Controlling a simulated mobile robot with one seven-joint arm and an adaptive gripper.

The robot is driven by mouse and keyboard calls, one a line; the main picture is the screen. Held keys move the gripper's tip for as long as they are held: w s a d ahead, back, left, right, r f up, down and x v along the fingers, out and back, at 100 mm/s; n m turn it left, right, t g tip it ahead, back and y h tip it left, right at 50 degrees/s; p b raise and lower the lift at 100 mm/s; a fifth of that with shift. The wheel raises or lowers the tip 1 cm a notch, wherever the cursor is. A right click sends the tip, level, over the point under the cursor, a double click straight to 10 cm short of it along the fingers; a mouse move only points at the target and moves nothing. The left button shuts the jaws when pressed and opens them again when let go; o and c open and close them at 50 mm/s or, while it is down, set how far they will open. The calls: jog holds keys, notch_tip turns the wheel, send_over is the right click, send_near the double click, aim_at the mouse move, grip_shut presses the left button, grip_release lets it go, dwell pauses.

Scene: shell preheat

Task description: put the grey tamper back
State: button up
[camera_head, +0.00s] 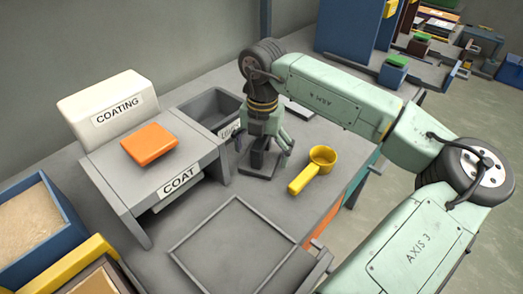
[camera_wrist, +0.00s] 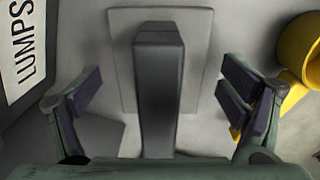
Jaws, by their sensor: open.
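The grey tamper (camera_wrist: 158,85), a dark grey upright block in the wrist view, stands over a paler grey square plate (camera_wrist: 122,45). I cannot tell whether the plate is its foot or a rest. In the head view the tamper (camera_head: 260,160) shows low beneath my gripper, mostly hidden by it. My gripper (camera_head: 265,146) points down over it. In the wrist view my gripper (camera_wrist: 165,98) is open, one finger on each side of the tamper, with gaps between pads and block.
A yellow scoop (camera_head: 318,165) lies close right of the gripper. A grey bin (camera_head: 200,105) labelled LUMPS (camera_wrist: 22,45) is close on the left. The COAT stand (camera_head: 190,160) bears an orange block (camera_head: 149,146). An empty grey tray (camera_head: 232,245) lies in front.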

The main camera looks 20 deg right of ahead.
jog(key=shift+r, duration=0.15)
notch_tip(320, 180, up, 12)
jog(key=shift+r+b, duration=0.1)
jog(key=shift+b, duration=0.35)
